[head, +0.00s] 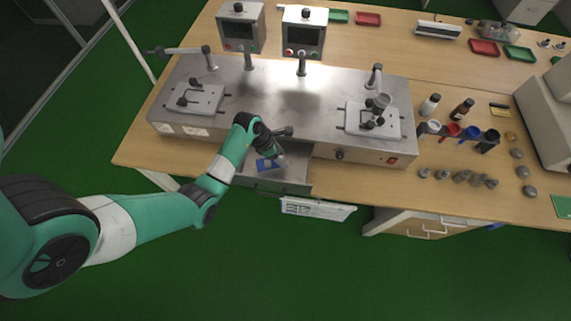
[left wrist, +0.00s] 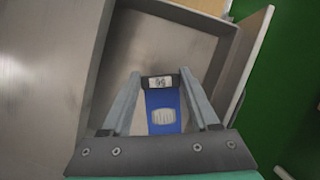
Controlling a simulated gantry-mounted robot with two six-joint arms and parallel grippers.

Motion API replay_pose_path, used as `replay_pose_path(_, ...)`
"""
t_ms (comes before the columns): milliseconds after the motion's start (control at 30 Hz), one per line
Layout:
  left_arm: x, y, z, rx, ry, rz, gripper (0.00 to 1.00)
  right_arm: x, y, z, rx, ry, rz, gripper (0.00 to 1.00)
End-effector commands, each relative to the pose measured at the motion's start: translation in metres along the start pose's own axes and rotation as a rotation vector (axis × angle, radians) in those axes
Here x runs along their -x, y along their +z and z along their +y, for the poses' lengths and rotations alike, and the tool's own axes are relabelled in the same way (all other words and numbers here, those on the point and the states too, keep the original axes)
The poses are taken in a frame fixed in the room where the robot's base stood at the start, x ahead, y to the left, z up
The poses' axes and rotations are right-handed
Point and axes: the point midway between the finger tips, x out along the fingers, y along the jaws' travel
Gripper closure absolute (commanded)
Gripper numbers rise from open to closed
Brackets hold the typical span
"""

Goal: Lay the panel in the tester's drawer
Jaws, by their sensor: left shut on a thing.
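The panel is a small blue piece with a pale patch; it shows in the left wrist view (left wrist: 163,98) and in the head view (head: 264,164). My left gripper (left wrist: 161,82) is shut on the panel, with a finger on each side of it. In the head view the left gripper (head: 273,157) is over the open drawer (head: 293,174) at the front of the steel tester (head: 290,95). The drawer's walls and bare floor surround the panel in the wrist view. I cannot tell whether the panel touches the drawer floor. My right gripper is not in view.
A white basket (head: 318,209) is below the drawer's front. Bottles, colored cups and several grey weights stand on the table right of the tester.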

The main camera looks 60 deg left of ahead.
Motion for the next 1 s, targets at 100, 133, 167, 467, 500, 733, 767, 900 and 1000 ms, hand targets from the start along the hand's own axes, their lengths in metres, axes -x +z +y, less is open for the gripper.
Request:
replay_pose_path(100,-0.017,0.004,0.003,0.0,0.001,0.0,0.92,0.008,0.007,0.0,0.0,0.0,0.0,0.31)
replay_pose_path(133,-0.018,0.005,0.003,0.0,0.001,-0.001,0.92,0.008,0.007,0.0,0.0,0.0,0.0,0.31)
replay_pose_path(167,-0.019,0.005,0.003,0.0,0.001,0.0,0.92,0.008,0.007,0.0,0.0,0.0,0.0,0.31)
replay_pose_path(467,-0.048,-0.002,0.004,0.001,0.0,0.001,0.92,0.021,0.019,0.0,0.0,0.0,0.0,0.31)
replay_pose_path(500,-0.053,-0.004,0.004,0.001,-0.001,0.001,0.92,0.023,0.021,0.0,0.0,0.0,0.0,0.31)
replay_pose_path(733,-0.053,-0.004,0.004,0.0,0.001,-0.001,0.92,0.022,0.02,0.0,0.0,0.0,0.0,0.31)
replay_pose_path(767,-0.053,-0.004,0.004,0.001,0.001,-0.001,0.92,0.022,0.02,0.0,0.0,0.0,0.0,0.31)
replay_pose_path(900,-0.057,-0.006,0.004,0.001,0.001,0.0,0.92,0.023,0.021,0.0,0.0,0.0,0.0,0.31)
replay_pose_path(1000,-0.056,-0.005,0.004,0.001,0.001,0.0,0.21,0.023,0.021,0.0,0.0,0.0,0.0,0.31)
